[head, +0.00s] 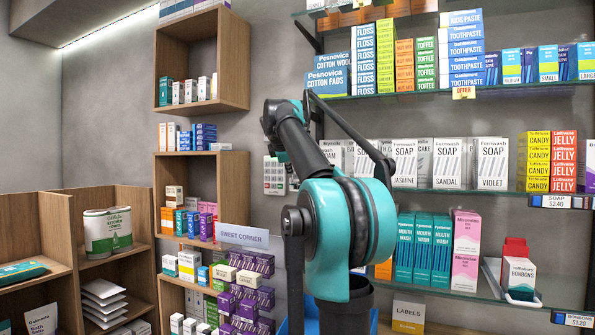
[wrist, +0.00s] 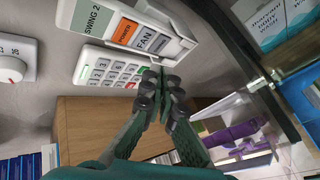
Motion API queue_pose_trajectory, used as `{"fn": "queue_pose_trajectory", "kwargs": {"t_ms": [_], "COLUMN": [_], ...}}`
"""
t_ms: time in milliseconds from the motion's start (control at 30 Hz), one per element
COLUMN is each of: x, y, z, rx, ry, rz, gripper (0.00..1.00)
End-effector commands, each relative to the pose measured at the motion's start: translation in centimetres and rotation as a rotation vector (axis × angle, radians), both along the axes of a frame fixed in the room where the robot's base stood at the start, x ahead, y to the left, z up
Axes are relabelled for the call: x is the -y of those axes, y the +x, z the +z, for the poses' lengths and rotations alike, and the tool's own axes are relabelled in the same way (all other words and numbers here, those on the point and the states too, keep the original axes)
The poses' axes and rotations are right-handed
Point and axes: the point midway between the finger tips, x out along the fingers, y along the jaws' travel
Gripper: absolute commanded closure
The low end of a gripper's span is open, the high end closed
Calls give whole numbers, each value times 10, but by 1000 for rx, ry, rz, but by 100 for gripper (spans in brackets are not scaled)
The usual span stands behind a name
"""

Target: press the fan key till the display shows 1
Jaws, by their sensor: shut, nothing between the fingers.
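In the wrist view a white control unit is fixed to the grey wall (wrist: 40,100), turned on its side. Its greenish display (wrist: 93,17) reads "SWING 2". Beside the display are an orange power key (wrist: 125,33) and a key marked FAN (wrist: 146,41). My gripper (wrist: 165,78) is shut and empty. In the picture its fingertips lie below the fan key, near the unit's lower edge; I cannot tell whether they touch anything. In the head view my arm hides the gripper and the control unit.
A white number keypad (wrist: 112,70) is right below the unit, close to my fingers. A white dial (wrist: 10,68) is at the left. A wooden shelf (wrist: 85,120) lies under the fingers. In the head view, glass shelves with soap boxes (head: 447,163) stand at the right.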

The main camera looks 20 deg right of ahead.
Motion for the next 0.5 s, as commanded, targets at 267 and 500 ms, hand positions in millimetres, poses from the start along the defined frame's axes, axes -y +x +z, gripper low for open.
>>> {"fn": "queue_pose_trajectory", "kwargs": {"t_ms": [267,500], "x": [17,20], "y": [17,20], "z": [0,0], "rx": [1,0], "ry": [0,0], "rz": [0,0], "gripper": [100,100]}}
